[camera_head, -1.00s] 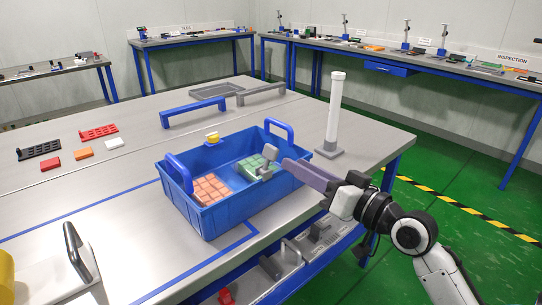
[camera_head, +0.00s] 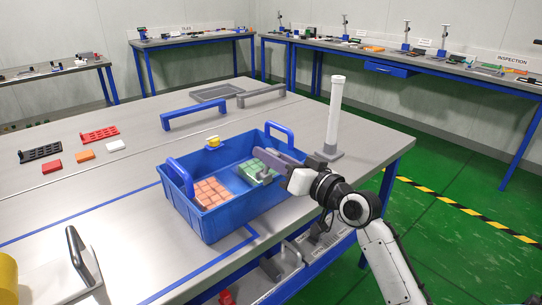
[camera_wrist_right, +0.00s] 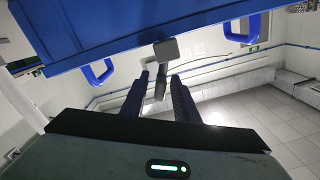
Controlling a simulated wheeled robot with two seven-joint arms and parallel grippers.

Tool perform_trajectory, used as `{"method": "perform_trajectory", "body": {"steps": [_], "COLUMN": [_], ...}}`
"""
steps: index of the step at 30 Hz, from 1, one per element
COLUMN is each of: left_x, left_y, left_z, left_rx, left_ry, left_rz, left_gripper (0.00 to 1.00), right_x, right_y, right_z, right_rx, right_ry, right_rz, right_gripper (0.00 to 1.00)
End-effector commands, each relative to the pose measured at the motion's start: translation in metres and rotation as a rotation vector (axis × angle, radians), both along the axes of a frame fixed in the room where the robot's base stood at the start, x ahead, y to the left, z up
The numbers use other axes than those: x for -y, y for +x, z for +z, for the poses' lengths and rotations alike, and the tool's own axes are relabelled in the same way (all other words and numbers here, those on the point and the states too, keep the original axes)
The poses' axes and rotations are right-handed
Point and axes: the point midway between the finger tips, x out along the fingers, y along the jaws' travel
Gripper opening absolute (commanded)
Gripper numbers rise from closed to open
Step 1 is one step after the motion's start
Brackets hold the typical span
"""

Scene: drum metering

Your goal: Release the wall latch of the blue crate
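The blue crate (camera_head: 232,207) stands on the metal bench with two raised blue handles. A grey lever with a flat head, apparently the latch, shows in the right wrist view (camera_wrist_right: 166,49) against the crate; its stem hangs between my fingers. In the head view my right gripper (camera_head: 262,164) is over the crate's right part and hides most of the lever. Its fingers (camera_wrist_right: 160,88) look apart, with a gap around the stem; contact cannot be told. My left gripper is not in view.
Orange blocks (camera_head: 210,193) and green blocks (camera_head: 250,170) lie in the crate. A yellow knob (camera_head: 213,141) is at its far wall.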

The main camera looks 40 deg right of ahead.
Motion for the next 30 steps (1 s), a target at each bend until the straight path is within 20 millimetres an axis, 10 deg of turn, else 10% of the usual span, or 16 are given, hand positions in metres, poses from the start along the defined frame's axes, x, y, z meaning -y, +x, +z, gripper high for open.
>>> {"method": "perform_trajectory", "body": {"steps": [5, 23, 27, 30], "left_x": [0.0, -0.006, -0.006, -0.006], "left_y": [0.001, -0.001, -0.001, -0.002], "left_z": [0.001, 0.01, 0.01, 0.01], "left_rx": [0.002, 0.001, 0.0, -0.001], "left_ry": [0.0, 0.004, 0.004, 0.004], "left_rz": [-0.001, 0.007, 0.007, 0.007], "left_gripper": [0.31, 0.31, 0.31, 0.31], "right_x": [0.0, 0.009, 0.009, 0.009], "right_y": [0.0, 0.001, 0.001, 0.001], "right_z": [0.0, -0.005, -0.005, -0.005], "right_rx": [0.0, -0.021, -0.021, -0.02], "right_ry": [0.0, 0.196, 0.195, 0.194], "right_rz": [0.0, 0.0, 0.0, 0.0], "right_gripper": [0.0, 0.0, 0.29, 0.3]}}
